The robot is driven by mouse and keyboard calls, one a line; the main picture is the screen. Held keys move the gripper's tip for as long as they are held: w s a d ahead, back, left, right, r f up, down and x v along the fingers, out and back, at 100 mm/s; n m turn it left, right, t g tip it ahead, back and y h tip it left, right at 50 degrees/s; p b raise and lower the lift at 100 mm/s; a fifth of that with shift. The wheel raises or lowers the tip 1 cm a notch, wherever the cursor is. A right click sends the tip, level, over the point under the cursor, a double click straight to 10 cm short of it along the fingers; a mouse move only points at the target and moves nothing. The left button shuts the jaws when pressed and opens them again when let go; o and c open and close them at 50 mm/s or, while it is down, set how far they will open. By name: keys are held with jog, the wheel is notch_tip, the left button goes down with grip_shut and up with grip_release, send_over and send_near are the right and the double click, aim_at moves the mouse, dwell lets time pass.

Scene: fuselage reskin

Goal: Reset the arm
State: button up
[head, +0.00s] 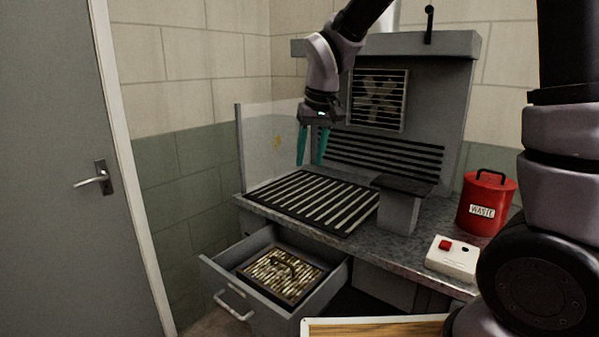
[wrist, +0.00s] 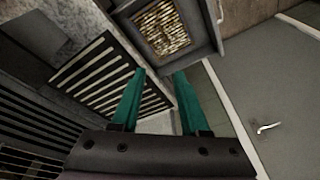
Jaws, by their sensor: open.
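My gripper (head: 311,146) hangs above the slatted grille of the grey workbench in the head view, with its teal fingers pointing down. The fingers are apart and nothing is between them. In the wrist view my gripper (wrist: 158,75) shows both teal fingers spread, with the bench grille (wrist: 105,85) and the open drawer beyond. My arm reaches in from the top of the head view and is bent at the wrist.
A drawer (head: 228,283) stands pulled out, holding a tray of brass-coloured pieces with a handle. A red waste bin (head: 487,203) and a white box with a red button (head: 452,257) stand on the bench right. A clear panel (head: 268,145) edges its left. A grey door (head: 60,180) is far left.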

jog(key=s+d+r+m+t, duration=0.25)
jog(key=d+r, duration=0.55)
jog(key=d, duration=0.4)
jog(key=s+d+r+m+t, duration=0.2)
jog(key=s+d+r+m, duration=0.2)
jog(key=s+d, duration=0.6)
jog(key=shift+s+d+r+m, duration=0.25)
jog(key=shift+s+m, duration=0.2)
jog(key=shift+s, duration=0.15)
